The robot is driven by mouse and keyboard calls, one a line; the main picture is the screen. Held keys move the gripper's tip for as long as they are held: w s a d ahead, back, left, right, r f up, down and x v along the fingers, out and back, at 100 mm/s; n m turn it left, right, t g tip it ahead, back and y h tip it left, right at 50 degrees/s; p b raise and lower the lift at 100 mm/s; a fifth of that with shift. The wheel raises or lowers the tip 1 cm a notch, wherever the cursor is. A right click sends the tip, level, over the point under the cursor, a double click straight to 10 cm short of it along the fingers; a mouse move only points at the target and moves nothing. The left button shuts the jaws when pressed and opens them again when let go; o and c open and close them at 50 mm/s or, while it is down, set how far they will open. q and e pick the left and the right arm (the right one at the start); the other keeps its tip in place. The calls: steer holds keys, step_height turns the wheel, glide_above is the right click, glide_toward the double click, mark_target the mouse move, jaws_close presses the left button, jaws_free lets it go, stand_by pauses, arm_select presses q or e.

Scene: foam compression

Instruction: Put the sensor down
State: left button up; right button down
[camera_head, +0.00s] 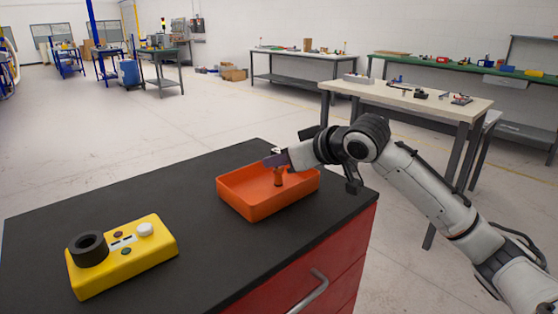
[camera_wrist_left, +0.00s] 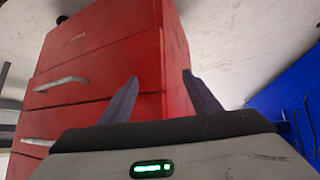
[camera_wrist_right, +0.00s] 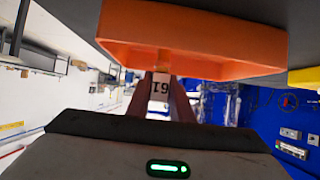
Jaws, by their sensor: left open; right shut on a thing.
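My right gripper (camera_head: 276,160) reaches in from the right over the orange tray (camera_head: 235,204). It is shut on a small sensor (camera_wrist_right: 160,86) with a white label reading "61", seen upside down in the right wrist view. In the head view an orange-brown stem (camera_head: 279,178) shows below the fingers, inside the tray's outline. I cannot tell whether it touches the tray floor. My left gripper (camera_wrist_left: 155,92) is open and empty, facing the red drawer cabinet (camera_wrist_left: 100,60); it is outside the head view.
A yellow device (camera_head: 125,262) with a black ring (camera_head: 88,248) and a white knob stands at the left of the black worktop (camera_head: 150,200). The worktop between device and tray is clear. A light-topped table (camera_head: 400,98) stands behind my right arm.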

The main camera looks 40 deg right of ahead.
steer(key=shift+f, duration=0.2)
steer(key=c, duration=1.6)
jaws_free()
steer(key=shift+o, duration=0.2)
steer(key=shift+r, duration=0.1)
steer(key=shift+r, duration=0.15)
steer(key=b+v, duration=0.1)
steer(key=v, duration=1.1)
